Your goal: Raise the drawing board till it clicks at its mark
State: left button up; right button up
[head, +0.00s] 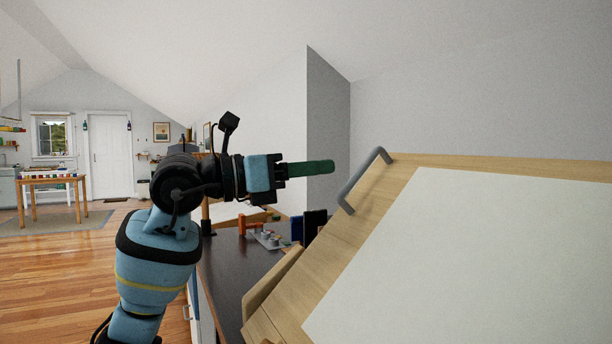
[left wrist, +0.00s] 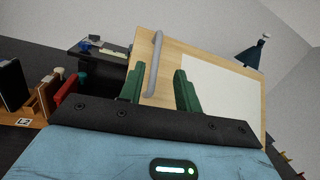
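The drawing board (head: 332,255) is a tilted light-wood panel with a large white sheet (head: 470,250) on it, filling the right of the head view. A grey bar handle (head: 365,180) is fixed at its upper left edge. My left gripper (head: 320,167) is left of the handle, its green fingers pointing at it with a gap between. In the left wrist view the two fingers (left wrist: 160,90) are apart and empty, and the handle (left wrist: 155,65) shows beyond them, in line with the space between. The mark is not visible. My right gripper is not identifiable.
Below the board is a dark desk top (head: 228,262) with small jars (head: 268,238) and dark upright books or boxes (head: 313,225). A sloped wall rises behind. Open wooden floor (head: 60,270) lies to the left, with a table (head: 50,182) farther off.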

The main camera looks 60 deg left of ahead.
aim_at(426, 249)
jog(key=k+j, duration=0.15)
jog(key=k, duration=0.35)
jog(key=k+j, duration=0.2)
jog(key=k, duration=0.25)
